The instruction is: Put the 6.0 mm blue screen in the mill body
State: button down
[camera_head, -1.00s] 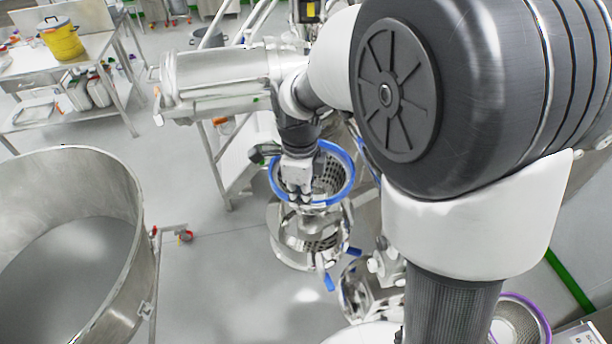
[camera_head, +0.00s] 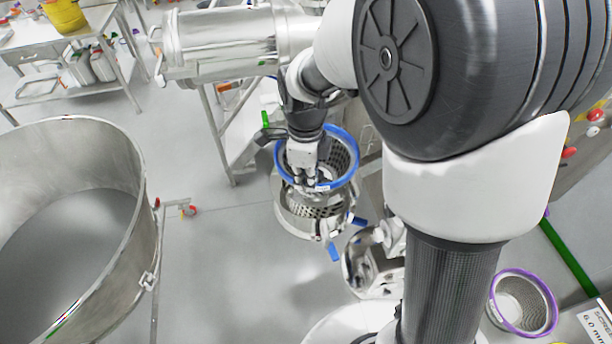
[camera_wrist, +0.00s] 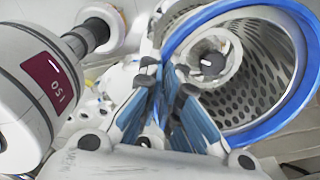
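The blue screen is a perforated metal cone with a thick blue rim (camera_head: 349,143), held tilted above the mill body. It also fills the right of the wrist view, with its perforated wall (camera_wrist: 262,78) and rim showing. My gripper (camera_head: 311,182) is shut on the near-left part of this rim. Its fingers (camera_wrist: 168,88) meet at the rim in the wrist view. The mill body (camera_head: 292,222) is a round steel housing with blue handles, just below the screen. The screen and gripper hide part of its opening. I cannot tell whether the screen touches it.
A purple-rimmed screen (camera_head: 501,316) stands at the lower right beside a card reading 6.0 mm (camera_head: 596,324). A large steel bowl (camera_head: 125,215) is at left. A steel cylinder (camera_head: 222,44) lies above the mill body. Open floor separates bowl and mill.

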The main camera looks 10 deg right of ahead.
jog(key=shift+f+b, duration=2.95)
jog(key=shift+f, duration=1.15)
jog(key=c, duration=1.7)
grip_release()
jog(key=shift+r, duration=0.1)
notch_tip(320, 180, up, 12)
jog(key=shift+s+f, duration=0.1)
jog(key=shift+s, duration=0.05)
